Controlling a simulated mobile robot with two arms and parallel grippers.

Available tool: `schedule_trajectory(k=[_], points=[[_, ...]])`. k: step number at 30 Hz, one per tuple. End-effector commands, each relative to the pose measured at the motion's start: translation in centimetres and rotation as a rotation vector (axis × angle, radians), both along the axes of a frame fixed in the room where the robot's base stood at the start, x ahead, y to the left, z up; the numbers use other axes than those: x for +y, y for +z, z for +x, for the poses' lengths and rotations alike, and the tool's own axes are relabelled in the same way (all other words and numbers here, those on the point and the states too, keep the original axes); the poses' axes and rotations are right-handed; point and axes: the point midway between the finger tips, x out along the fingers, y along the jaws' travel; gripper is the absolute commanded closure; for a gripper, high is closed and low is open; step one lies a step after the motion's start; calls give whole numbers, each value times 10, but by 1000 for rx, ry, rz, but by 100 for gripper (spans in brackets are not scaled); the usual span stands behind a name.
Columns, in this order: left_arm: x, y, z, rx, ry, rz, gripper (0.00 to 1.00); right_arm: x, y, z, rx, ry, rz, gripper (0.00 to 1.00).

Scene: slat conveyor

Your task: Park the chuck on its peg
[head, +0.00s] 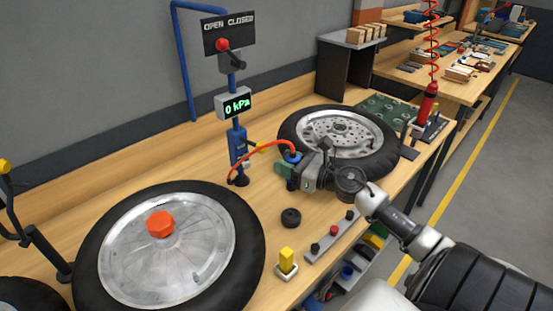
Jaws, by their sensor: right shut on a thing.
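The chuck (292,157) is a small blue fitting at the end of a curved red hose (262,149). My right gripper (301,172) is shut on it and holds it beside the near-left edge of the far wheel; I cannot tell whether it touches the wheel. The hose runs back to the blue post (238,142). A short dark arm with a yellow tip (256,147) sticks out from the post, apart from the chuck; I cannot tell for certain that it is the peg. My gripper partly hides the chuck. My left gripper is not in view.
The post carries a gauge reading 0 kPa (236,105) and an OPEN/CLOSED lever (222,45). The far wheel (389,147) and a near wheel (88,262) lie flat on the bench.

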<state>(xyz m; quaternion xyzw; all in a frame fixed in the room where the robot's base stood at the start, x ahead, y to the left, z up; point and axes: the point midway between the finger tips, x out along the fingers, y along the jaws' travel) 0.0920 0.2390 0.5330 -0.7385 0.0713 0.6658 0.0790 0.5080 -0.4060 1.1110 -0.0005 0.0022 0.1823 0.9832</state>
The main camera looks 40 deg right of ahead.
Motion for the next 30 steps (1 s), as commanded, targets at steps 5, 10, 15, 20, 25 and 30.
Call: schedule_trajectory(k=[5, 10, 15, 20, 25, 30], points=[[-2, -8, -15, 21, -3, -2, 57, 0, -8, 0, -1, 0, 1, 92], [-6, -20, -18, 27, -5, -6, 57, 0, -21, 0, -1, 0, 1, 92], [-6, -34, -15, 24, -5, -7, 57, 0, -38, 0, -1, 0, 0, 92], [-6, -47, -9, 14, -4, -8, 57, 0, -55, 0, -1, 0, 1, 92], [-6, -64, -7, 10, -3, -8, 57, 0, -72, 0, -1, 0, 0, 92], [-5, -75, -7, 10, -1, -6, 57, 0, -82, 0, -1, 0, -1, 92]])
